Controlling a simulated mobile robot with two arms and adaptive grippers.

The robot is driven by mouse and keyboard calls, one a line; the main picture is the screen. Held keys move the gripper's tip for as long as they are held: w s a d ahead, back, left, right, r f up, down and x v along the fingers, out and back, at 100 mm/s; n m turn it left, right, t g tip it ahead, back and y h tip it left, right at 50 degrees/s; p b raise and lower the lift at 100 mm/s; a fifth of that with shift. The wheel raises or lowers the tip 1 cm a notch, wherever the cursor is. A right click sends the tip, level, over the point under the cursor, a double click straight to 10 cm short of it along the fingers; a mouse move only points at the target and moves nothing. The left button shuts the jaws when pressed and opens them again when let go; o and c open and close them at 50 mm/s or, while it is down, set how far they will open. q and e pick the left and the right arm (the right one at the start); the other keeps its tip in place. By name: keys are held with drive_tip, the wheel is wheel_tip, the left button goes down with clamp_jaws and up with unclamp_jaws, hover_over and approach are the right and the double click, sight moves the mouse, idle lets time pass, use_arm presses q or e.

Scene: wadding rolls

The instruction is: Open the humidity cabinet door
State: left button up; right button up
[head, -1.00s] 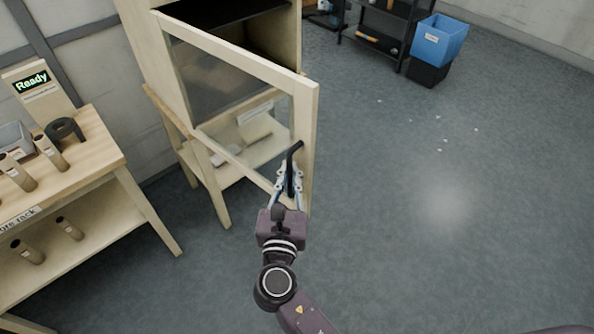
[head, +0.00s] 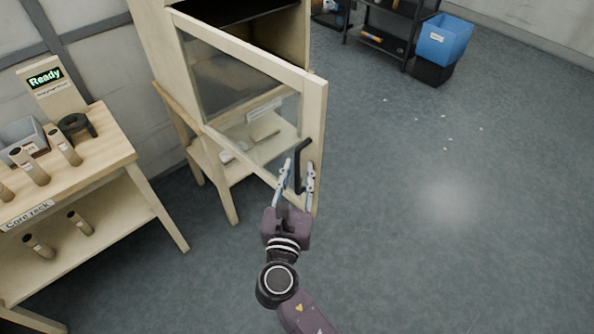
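The humidity cabinet (head: 150,60) is a pale wooden cabinet on legs, left of centre. Its door (head: 314,120), a pale frame with a clear pane, stands swung out from the cabinet, with the dark interior showing above and behind it. A black bar handle (head: 298,165) is on the door's free edge. My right gripper (head: 297,178) is open, its two fingers apart on either side of the handle's lower part. A gap shows between fingers and handle; I cannot tell whether either touches it. My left gripper is not in view.
A wooden core rack (head: 120,150) with several brown cores, a grey bin and a "Ready" sign (head: 45,78) stands at left. A blue bin (head: 445,40) on a black one and a dark shelf (head: 385,25) are at the back.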

drive_tip(key=shift+a, duration=0.15)
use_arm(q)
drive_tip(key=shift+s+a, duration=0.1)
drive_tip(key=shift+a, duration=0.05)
use_arm(e)
drive_tip(key=s+a, duration=0.1)
drive_tip(key=s, duration=1)
drive_tip(key=shift+s+a, duration=0.35)
drive_tip(key=shift+s, duration=0.05)
drive_tip(key=shift+c, duration=0.6)
